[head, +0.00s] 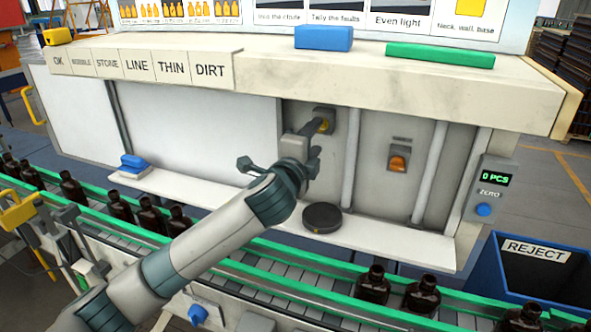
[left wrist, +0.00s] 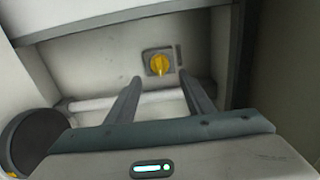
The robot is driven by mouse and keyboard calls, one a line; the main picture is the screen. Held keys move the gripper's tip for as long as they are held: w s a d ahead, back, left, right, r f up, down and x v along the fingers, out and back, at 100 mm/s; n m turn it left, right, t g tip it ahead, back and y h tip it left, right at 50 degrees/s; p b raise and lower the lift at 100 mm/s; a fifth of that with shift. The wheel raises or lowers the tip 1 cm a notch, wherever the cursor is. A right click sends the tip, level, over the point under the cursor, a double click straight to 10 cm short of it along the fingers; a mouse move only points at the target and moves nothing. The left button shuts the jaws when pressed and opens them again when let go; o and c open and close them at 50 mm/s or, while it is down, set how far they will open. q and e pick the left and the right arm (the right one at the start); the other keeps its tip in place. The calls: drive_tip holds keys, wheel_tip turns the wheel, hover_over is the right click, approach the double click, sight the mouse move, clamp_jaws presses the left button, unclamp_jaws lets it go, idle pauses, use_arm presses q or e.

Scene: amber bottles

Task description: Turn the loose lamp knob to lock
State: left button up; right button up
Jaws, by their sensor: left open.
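The lamp knob is a yellow knob (left wrist: 160,64) on a square grey plate on the back panel of the booth. In the left wrist view its grip ridge stands about upright. In the head view a bit of the yellow knob (head: 324,125) shows past my fingers, which partly cover it. My left gripper (head: 318,127) points at the panel from the front. In the left wrist view its two dark fingers (left wrist: 160,78) are apart and empty, with the knob ahead between their tips. I cannot tell whether they touch it. My right gripper is not in view.
An orange switch (head: 398,162) sits on the panel to the right. A round black disc (head: 322,217) lies on the white shelf (head: 400,241) below. Amber bottles (head: 373,286) stand on the conveyor in front. A blue REJECT bin (head: 490,268) is at the right.

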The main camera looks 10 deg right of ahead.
use_arm(q)
drive_tip(key=b+v, duration=0.3)
drive_tip(key=v, duration=0.9)
drive_tip(key=shift+s, duration=0.1)
drive_tip(key=shift+a+f, duration=0.1)
drive_tip(key=shift+a, duration=0.05)
